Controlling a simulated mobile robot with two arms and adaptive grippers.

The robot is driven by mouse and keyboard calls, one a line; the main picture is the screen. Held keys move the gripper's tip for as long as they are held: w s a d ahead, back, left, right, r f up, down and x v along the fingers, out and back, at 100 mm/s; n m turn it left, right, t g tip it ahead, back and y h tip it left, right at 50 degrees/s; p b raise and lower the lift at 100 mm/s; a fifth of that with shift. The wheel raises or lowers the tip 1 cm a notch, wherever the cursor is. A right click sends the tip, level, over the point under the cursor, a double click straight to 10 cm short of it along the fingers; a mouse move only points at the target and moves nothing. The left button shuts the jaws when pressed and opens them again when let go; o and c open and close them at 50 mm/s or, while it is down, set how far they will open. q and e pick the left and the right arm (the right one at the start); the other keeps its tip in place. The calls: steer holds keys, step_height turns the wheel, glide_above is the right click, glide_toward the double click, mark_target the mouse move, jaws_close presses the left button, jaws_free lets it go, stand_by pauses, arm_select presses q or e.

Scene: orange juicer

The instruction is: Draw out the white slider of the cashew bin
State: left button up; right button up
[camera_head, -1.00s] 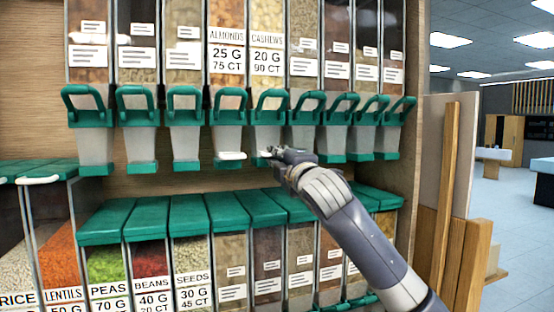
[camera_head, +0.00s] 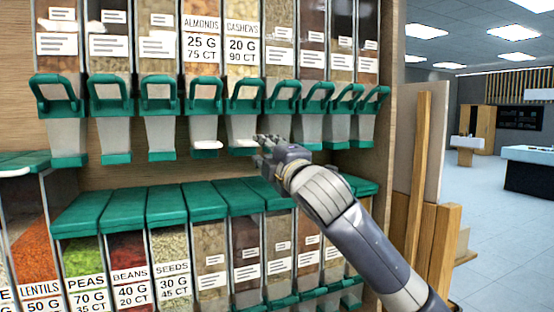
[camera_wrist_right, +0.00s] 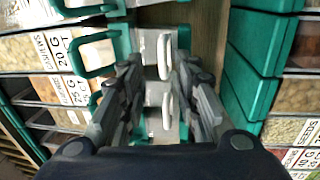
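The cashew bin (camera_head: 242,60) hangs in the upper row, with a green handle and a pale chute. Its white slider (camera_head: 243,143) shows at the bottom of the chute. My right gripper (camera_head: 259,141) is just right of this slider in the head view. In the right wrist view the gripper (camera_wrist_right: 160,72) is open, with one finger on each side. The cashew slider (camera_wrist_right: 164,55) shows between the fingertips in the picture; I cannot tell whether they touch it. My left gripper is not in view.
The almonds bin (camera_head: 201,60) beside it has a similar white slider (camera_head: 207,145). Other upper bins with green handles stand close on both sides. A lower row of bins with green lids (camera_head: 166,206) is below. A wooden side panel (camera_head: 393,130) bounds the shelf at the right.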

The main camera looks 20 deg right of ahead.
steer(key=s, duration=0.6)
steer(key=shift+f, duration=0.45)
steer(key=shift+d, duration=0.1)
steer(key=shift+f, duration=0.1)
